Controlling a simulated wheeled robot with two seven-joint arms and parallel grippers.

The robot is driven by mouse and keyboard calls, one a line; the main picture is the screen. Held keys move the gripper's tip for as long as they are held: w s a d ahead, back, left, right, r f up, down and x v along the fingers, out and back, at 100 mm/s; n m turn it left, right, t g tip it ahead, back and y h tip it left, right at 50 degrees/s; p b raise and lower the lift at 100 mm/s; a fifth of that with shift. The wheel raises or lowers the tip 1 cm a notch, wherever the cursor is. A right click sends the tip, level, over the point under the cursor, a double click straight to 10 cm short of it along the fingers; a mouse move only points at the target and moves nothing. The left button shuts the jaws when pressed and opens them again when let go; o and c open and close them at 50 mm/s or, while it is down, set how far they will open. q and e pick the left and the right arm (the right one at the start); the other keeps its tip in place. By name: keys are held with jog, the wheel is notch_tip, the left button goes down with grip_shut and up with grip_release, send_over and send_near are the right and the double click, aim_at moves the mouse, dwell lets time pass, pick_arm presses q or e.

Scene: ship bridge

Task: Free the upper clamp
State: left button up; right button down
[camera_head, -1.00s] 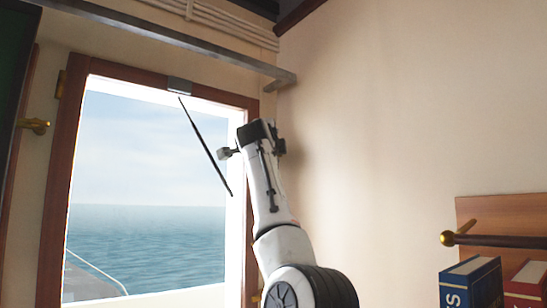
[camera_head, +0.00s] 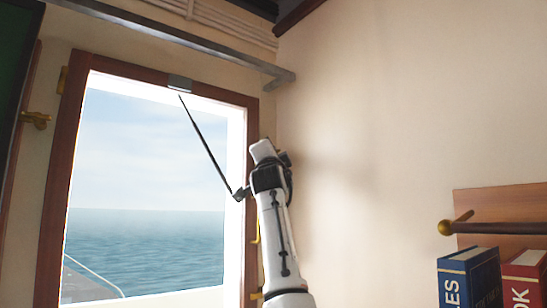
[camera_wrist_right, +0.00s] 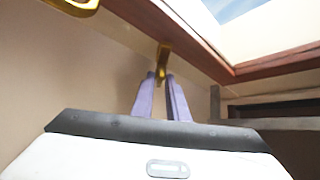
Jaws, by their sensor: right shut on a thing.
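In the right wrist view, my right gripper (camera_wrist_right: 162,92) has its two pale purple fingers closed around a small brass clamp (camera_wrist_right: 163,54) at the edge of the wooden window frame (camera_wrist_right: 200,52). In the head view, my right arm rises at the right side of the window, with the gripper body (camera_head: 268,178) by the frame's right edge. The fingers and the held clamp are hidden there. My left gripper is in neither view.
A brass piece (camera_head: 257,229) shows on the frame's right side below my gripper. A dark wiper (camera_head: 205,145) crosses the glass. A grey rail (camera_head: 180,40) runs above the window. Books (camera_head: 468,280) and a wooden rail (camera_head: 495,229) are at lower right. The wall between is bare.

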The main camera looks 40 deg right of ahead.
jog(key=shift+f, duration=0.1)
jog(key=c, duration=1.8)
grip_release()
jog(key=shift+o, duration=0.2)
jog(key=b+v, duration=0.4)
jog(key=v, duration=0.6)
jog(key=shift+b, duration=0.4)
jog(key=shift+s, duration=0.15)
jog(key=shift+c, duration=0.5)
